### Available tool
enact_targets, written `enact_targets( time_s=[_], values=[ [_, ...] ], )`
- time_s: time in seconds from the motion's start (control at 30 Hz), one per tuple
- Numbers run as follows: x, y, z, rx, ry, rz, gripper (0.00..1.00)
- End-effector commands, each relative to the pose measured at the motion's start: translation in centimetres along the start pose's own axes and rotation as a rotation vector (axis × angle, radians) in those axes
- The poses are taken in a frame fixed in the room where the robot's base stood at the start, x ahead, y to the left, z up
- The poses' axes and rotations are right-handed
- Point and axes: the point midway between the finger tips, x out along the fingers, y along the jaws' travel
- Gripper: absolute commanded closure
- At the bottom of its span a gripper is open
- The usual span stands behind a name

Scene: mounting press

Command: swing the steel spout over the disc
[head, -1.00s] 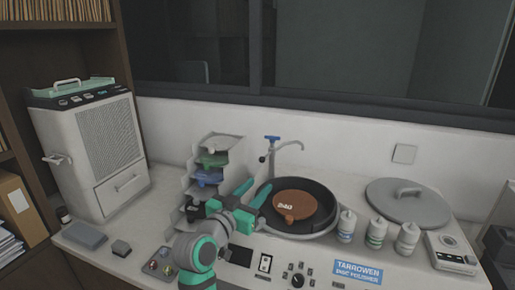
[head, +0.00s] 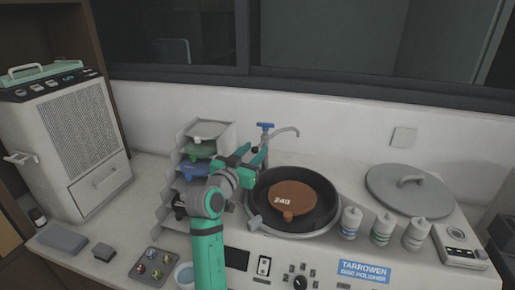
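The steel spout (head: 285,131) stands behind the polisher bowl. It curves to the right from a post with a blue tap handle (head: 265,126), its tip over the counter behind the bowl. The brown disc (head: 290,193), marked 240, lies in the dark round bowl (head: 325,214), and the spout's tip is not above it. My gripper (head: 257,156) is at the bowl's back left, close to the small black knob on the spout's post. Its teal fingers look apart, and I see nothing held. Whether they touch the knob or post I cannot tell.
A rack (head: 168,164) with several coloured trays stands just left of my gripper. Several white bottles (head: 383,230) stand at the bowl's front right. A grey lid (head: 408,189) lies to the right. The counter behind the bowl is clear.

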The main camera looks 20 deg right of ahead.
Motion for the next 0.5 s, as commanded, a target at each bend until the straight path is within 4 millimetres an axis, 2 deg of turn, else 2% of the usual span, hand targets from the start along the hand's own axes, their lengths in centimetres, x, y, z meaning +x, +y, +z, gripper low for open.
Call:
enact_targets(
  time_s=[0.2,0.5],
  values=[
    [2.2,0.2,0.0,0.001,-0.001,0.003,0.63],
    [2.6,0.2,0.0,0.000,0.000,0.002,0.63]
  ],
)
